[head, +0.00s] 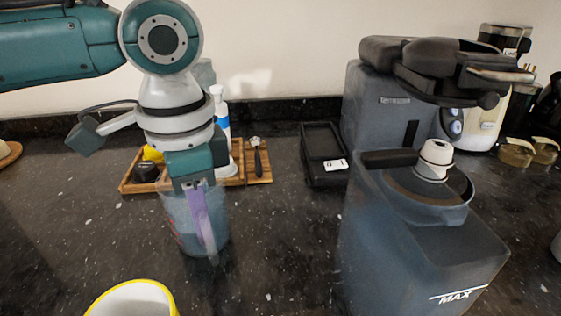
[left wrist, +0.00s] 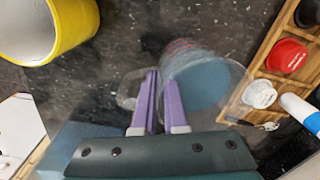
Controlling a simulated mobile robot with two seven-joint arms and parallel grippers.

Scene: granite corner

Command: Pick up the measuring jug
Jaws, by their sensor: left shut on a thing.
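The measuring jug (head: 181,222) is clear, with red markings and a bluish tint, and stands upright at the left of the counter in the head view. My left gripper (head: 207,240) points down at it, its purple fingers shut on the jug at its handle side. In the left wrist view the jug (left wrist: 207,82) lies just right of the purple fingers (left wrist: 157,85), with a clear loop, seemingly its handle, by the fingers. I cannot tell whether the jug's base touches the counter. My right gripper is not in view.
A yellow-rimmed white container (head: 133,297) stands in front of the jug. A wooden tray (head: 128,184) with small items and a white bottle is behind it. A large dark coffee machine (head: 400,245) fills the right. Dark counter lies free between jug and machine.

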